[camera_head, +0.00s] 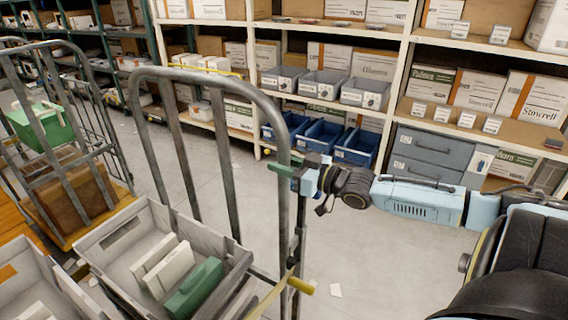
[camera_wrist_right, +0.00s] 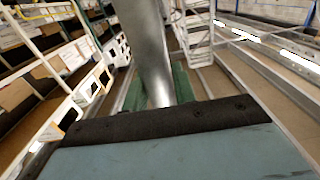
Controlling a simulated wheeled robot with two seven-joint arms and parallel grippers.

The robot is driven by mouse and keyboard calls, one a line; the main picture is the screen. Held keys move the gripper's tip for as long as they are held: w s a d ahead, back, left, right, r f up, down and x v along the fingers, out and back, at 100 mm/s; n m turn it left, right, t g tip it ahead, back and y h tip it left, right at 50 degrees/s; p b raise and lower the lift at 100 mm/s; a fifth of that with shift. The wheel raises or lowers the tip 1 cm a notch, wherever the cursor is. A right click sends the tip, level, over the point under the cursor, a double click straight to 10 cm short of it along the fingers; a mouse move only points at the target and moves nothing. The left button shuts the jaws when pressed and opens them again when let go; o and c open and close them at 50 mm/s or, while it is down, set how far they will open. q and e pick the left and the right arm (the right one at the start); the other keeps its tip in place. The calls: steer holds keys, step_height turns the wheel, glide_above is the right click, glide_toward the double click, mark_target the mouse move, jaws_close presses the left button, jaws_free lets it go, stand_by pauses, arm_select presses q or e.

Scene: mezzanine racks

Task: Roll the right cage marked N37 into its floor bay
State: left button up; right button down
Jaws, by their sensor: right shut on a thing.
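A grey tubular roll cage (camera_head: 222,82) stands in the centre foreground of the head view, with its tall arched end frame towards the shelves. I see no N37 mark on it. My right gripper (camera_head: 284,168) is shut on its right upright tube. In the right wrist view, the grey tube (camera_wrist_right: 145,45) passes between the green fingers of the same gripper (camera_wrist_right: 158,92). A grey crate (camera_head: 100,225) in the cage holds white boxes and a green one (camera_head: 195,289). My left gripper is not in view. I cannot make out a marked floor bay.
Another cage (camera_head: 52,75) stands at the left with a green crate (camera_head: 42,127) and a brown carton (camera_head: 70,197). Shelving (camera_head: 402,75) with cartons, grey bins and blue bins (camera_head: 356,147) runs along the back. Grey floor (camera_head: 350,245) lies open right of the held cage.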

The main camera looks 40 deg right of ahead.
steer(key=shift+w+r, duration=0.1)
steer(key=shift+r, duration=0.35)
steer(key=c, duration=1.3)
jaws_free()
steer(key=shift+c, duration=0.2)
steer(key=shift+o, duration=1.1)
steer(key=shift+f, duration=0.2)
steer(key=shift+s+f, duration=0.1)
steer(key=shift+s, duration=0.1)
steer(key=p+v, duration=0.3)
steer(key=v, duration=1)
steer(key=shift+s, duration=0.1)
